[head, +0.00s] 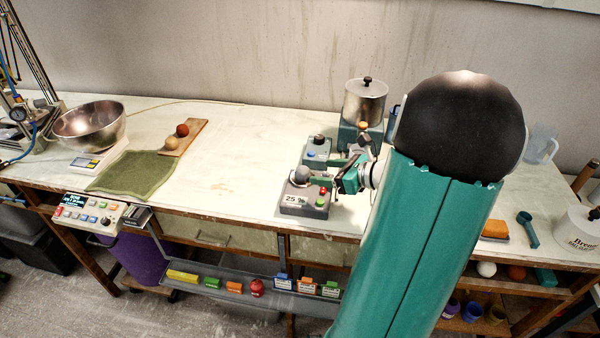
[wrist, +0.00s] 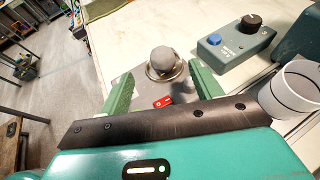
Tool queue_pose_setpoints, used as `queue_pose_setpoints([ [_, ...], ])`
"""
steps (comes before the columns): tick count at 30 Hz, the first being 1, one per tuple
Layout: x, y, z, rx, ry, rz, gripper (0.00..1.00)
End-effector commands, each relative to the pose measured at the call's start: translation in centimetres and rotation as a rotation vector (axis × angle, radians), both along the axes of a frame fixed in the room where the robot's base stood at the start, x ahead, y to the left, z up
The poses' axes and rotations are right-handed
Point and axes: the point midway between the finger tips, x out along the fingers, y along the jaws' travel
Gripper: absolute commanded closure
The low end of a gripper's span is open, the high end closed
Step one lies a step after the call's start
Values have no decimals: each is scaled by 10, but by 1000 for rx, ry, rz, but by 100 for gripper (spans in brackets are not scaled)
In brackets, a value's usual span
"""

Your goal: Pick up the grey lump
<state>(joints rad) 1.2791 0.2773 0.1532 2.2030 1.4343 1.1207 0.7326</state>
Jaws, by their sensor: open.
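The grey lump (wrist: 163,57) is a round grey ball resting in a shallow metal cup (wrist: 178,72) on a grey device (head: 296,207) labelled "25 %". In the head view the lump (head: 302,173) shows at the left of my gripper (head: 318,183). In the wrist view my gripper (wrist: 160,88) is open, with one green finger on each side of the picture's middle. The lump is beyond the fingertips, roughly centred between them, and nothing is held. The exact gap to the lump is hard to tell.
A second device with a blue button (wrist: 214,39) and black knob stands close on the right. A wooden board (head: 190,137) with two balls, a green cloth (head: 132,174) and a steel bowl (head: 90,126) are at left. The table between is clear.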

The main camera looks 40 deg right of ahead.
Motion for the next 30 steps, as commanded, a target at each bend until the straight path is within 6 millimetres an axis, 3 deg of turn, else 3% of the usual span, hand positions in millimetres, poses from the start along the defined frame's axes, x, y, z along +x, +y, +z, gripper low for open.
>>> queue_pose_setpoints([
  [6, 36, 11, -15, 1, 0, 7, 36],
  [14, 56, 16, -24, -3, 1, 10, 36],
  [21, 88, 23, -39, -3, 1, 12, 36],
  [30, 94, 24, -41, -4, 1, 9, 36],
])
